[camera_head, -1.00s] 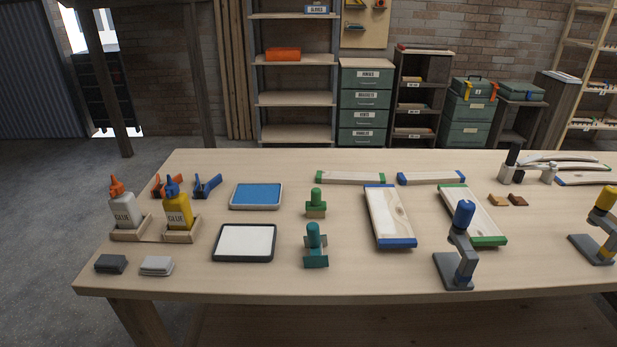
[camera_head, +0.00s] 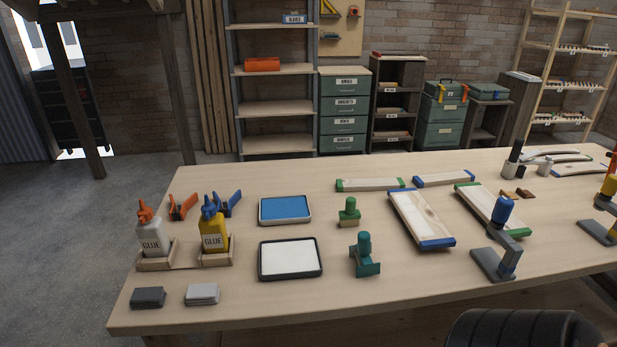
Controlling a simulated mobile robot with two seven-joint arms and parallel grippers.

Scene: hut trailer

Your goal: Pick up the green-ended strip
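The green-ended strip (camera_head: 370,185) is a narrow pale wooden piece with a green cap at each end. It lies flat near the far side of the table, left of a similar blue-ended strip (camera_head: 444,179). A wider board with green ends (camera_head: 488,206) lies nearer and to the right, partly hidden behind a blue-topped tool. A wide blue-ended board (camera_head: 421,218) lies in front of the strips. Neither gripper can be made out; a dark ribbed part at the bottom right edge seems to be mine.
Two glue bottles in wooden holders (camera_head: 215,228), a blue-filled tray (camera_head: 285,209) and a white-filled tray (camera_head: 290,258) stand at left. Green (camera_head: 349,212) and teal (camera_head: 365,255) handled tools and the blue-topped tool (camera_head: 496,245) stand in front of the strips. The front middle tabletop is clear.

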